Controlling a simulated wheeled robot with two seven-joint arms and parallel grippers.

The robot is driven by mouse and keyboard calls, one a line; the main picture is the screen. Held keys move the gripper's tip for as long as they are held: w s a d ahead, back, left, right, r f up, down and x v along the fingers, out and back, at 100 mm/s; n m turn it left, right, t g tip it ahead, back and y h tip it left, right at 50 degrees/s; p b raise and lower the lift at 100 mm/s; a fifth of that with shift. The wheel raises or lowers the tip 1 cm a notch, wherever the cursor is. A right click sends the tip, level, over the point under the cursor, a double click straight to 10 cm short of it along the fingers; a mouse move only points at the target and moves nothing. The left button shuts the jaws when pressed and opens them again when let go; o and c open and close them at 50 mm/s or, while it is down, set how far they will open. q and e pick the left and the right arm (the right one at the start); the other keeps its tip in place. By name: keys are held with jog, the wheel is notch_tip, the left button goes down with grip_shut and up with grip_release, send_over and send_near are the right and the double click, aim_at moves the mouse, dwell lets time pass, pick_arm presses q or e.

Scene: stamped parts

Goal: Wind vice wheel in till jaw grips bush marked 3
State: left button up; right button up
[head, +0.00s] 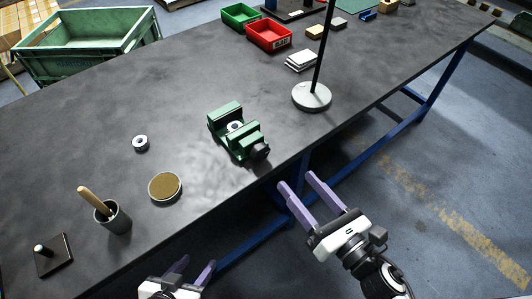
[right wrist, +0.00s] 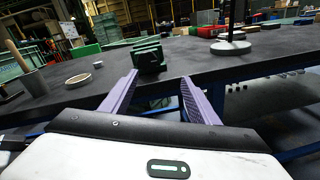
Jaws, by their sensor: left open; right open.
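The green vice (head: 238,132) stands on the dark bench near its front edge, in the middle of the head view. A metal bush (head: 235,127) sits between its jaws; its mark is too small to read. The dark wheel (head: 260,152) is at the vice's front right end. A second bush (head: 141,142) stands alone on the bench to the left. My right gripper (head: 297,187) is open and empty, off the bench's front edge, below and right of the vice. The vice shows ahead between its fingers in the right wrist view (right wrist: 148,56). My left gripper (head: 190,268) is open and empty at the bottom edge.
A round tan-topped dish (head: 165,187), a grey cup with a wooden handle (head: 113,217) and a dark plate with a peg (head: 53,254) stand left. A lamp base (head: 312,96) and a red bin (head: 269,35) stand behind right. The bench between vice and dish is clear.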

aim_at(263, 154)
jog(key=w+a+n, duration=0.1)
jog(key=w+a, duration=0.1)
jog(key=w+a+n+y+p, duration=0.1)
jog(key=w+a+n, duration=0.1)
jog(key=w+a, duration=0.1)
jog(key=w+a+r+n+p, duration=0.1)
jog(key=w+a, duration=0.1)
jog(key=w, duration=0.1)
jog(key=shift+a+n+y, duration=0.3)
jog(key=shift+a+n, duration=0.1)
jog(key=shift+c, duration=0.3)
jog(key=c, duration=1)
jog(key=shift+o, duration=0.2)
jog(key=shift+m, duration=0.4)
